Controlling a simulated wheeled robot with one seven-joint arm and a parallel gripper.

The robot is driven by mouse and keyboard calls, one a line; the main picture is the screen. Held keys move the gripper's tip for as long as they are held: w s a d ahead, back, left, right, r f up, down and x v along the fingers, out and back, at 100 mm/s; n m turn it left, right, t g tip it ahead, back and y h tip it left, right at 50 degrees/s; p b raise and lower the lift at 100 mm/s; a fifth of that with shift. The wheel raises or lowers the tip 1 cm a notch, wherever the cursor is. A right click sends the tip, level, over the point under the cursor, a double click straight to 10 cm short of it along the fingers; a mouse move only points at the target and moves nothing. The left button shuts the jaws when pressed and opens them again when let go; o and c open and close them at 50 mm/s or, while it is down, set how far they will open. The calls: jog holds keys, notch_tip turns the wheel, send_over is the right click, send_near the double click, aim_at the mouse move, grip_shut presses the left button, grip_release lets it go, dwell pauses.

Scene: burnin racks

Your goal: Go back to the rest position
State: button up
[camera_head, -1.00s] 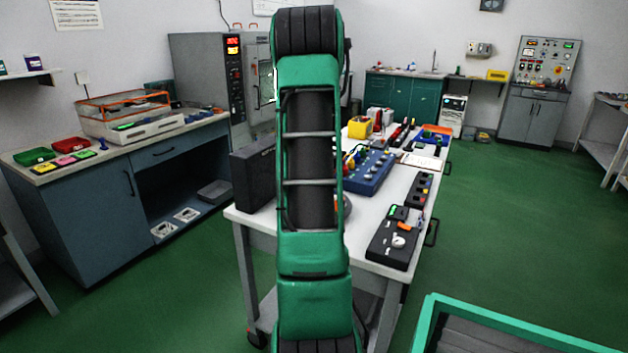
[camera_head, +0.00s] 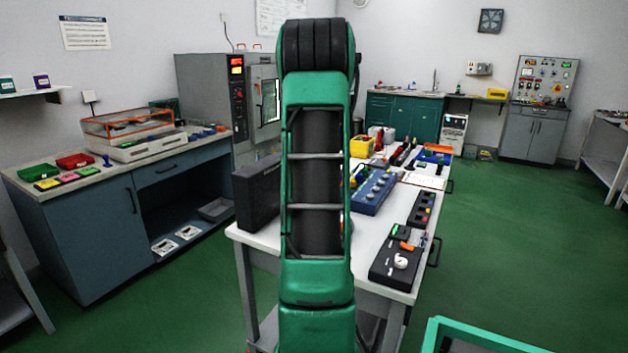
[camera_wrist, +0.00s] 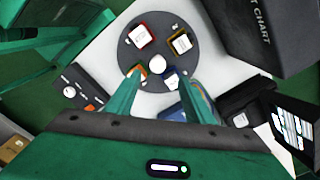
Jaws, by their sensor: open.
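My gripper (camera_wrist: 160,88) shows in the wrist view as two green fingers held apart, with no object clearly held between them. It is above a dark round carousel (camera_wrist: 128,58) that carries several small coloured blocks around a white centre knob (camera_wrist: 156,63). How high the fingertips are above it I cannot tell. In the head view my green arm stands upright in the middle and hides part of the white table (camera_head: 345,262); my gripper is not visible there.
The table holds a black box (camera_head: 258,193), a blue device (camera_head: 372,190) and a black control box (camera_head: 396,258). A workbench (camera_head: 95,235) with an orange-framed case (camera_head: 127,122) stands at left, and an oven cabinet (camera_head: 205,95) behind. Green floor is open at right.

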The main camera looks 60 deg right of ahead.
jog(key=shift+r, duration=0.15)
dwell(0.5)
jog(key=a+n, duration=1)
jog(key=a, duration=1.4)
jog(key=s+a+f+n, duration=0.4)
jog(key=s+a+n, duration=0.1)
jog(key=a, duration=0.3)
jog(key=s+a+f+n, duration=0.4)
jog(key=s+a, duration=0.3)
jog(key=a, duration=0.2)
jog(key=shift+a+f+n, duration=0.25)
jog(key=shift+a+n, duration=0.05)
jog(key=shift+n, duration=0.4)
jog(key=shift+c, duration=0.6)
